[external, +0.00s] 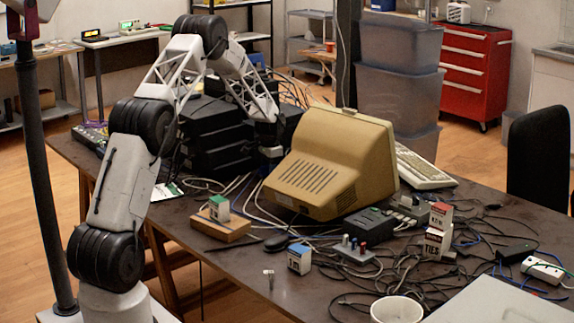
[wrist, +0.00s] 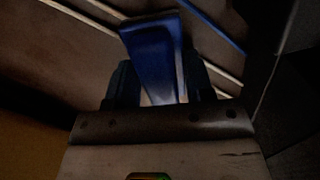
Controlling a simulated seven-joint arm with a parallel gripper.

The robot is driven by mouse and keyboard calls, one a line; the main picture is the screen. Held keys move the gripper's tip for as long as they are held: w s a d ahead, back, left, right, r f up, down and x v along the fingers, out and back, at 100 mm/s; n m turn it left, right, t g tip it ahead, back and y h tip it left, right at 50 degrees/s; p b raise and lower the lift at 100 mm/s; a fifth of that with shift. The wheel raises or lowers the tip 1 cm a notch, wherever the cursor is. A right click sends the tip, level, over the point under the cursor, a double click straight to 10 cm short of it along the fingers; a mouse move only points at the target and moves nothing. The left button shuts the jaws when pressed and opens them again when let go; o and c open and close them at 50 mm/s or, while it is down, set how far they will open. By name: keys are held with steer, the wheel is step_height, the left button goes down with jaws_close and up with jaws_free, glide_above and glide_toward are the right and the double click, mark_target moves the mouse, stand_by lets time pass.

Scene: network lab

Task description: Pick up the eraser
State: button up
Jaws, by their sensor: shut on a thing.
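My gripper (wrist: 160,82) is shut on a blue block-shaped thing (wrist: 152,52) in the wrist view. It looks like the eraser, but the picture is dark and no label is readable. The block stands out past the dark fingers, which are on its two sides, and its right side face is paler. In the external view my gripper (external: 271,150) is low over the table, just behind and left of the beige monitor. The held block cannot be made out there.
The beige monitor (external: 333,165) stands close to the right of my gripper, and black stacked equipment (external: 218,135) close to its left. Loose cables cover much of the table (external: 205,262). A wooden block (external: 221,227), small boxes and a white cup (external: 396,310) are nearer the front.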

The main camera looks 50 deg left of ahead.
steer(key=shift+r, duration=0.6)
step_height(320, 180, up, 2)
steer(key=shift+r, duration=0.1)
steer(key=s+d, duration=0.2)
steer(key=s, duration=0.3)
steer(key=s+d+r, duration=0.1)
steer(key=s+d, duration=0.1)
steer(key=s, duration=0.2)
steer(key=s+d, duration=0.2)
steer(key=s, duration=0.3)
steer(key=shift+s+d+r, duration=0.15)
steer(key=shift+s+d, duration=0.15)
steer(key=shift+d, duration=0.05)
